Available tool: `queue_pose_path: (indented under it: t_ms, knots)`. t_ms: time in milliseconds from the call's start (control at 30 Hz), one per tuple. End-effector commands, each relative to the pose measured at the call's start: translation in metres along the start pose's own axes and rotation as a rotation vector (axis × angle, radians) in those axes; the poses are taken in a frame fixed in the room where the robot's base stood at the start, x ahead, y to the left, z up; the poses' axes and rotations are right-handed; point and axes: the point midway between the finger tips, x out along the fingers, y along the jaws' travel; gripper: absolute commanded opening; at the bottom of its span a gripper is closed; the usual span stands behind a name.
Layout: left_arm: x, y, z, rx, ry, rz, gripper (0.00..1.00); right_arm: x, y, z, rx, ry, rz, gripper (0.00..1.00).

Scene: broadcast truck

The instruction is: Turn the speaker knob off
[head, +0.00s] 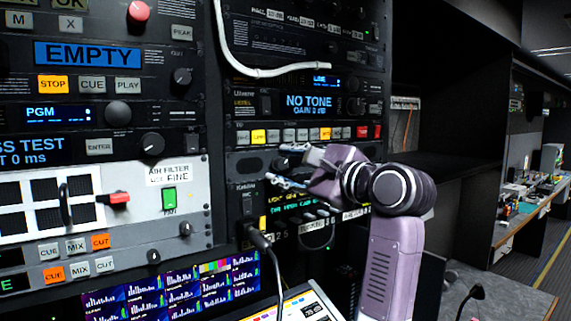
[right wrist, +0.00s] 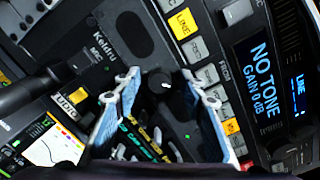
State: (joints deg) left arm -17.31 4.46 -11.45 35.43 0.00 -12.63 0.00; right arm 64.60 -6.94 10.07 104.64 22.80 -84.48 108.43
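A small dark round knob with a pale pointer mark (right wrist: 161,84) shows in the right wrist view on a black panel, beside a dark oval grille (right wrist: 121,36). It looks like the speaker knob; I cannot read a label on it. My right gripper (right wrist: 160,76) is open, with one blue-padded finger on each side of the knob and nothing held. Contact is not visible. In the head view my right gripper (head: 282,165) is at the rack's middle column, its fingers pointing left toward this panel. My left gripper is not in view.
A black cable plug (head: 259,239) sticks out of the panel below the gripper. A white cable (head: 262,71) hangs above. The NO TONE unit (head: 309,104) with its button row is just above. A dark open bay (head: 445,115) lies to the right.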

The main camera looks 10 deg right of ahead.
Motion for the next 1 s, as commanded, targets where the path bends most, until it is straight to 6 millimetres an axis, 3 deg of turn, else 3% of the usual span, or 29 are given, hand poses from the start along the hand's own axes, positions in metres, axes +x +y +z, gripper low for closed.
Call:
queue_pose_path:
  t_ms: [33, 333, 667, 1000]
  knots:
    - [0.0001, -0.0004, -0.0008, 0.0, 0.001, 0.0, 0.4, -0.0001, 0.0, 0.0001, 0.0, 0.0, 0.0, 0.32]
    - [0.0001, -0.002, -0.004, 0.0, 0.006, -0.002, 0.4, -0.0002, 0.0001, 0.0002, 0.0, 0.0, 0.001, 0.0]
    - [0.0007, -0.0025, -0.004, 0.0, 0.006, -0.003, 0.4, -0.0002, 0.0005, 0.0001, -0.043, 0.001, 0.003, 0.0]
    - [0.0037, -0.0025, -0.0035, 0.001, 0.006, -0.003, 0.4, -0.0004, 0.0005, -0.0002, -0.273, 0.008, 0.012, 0.0]
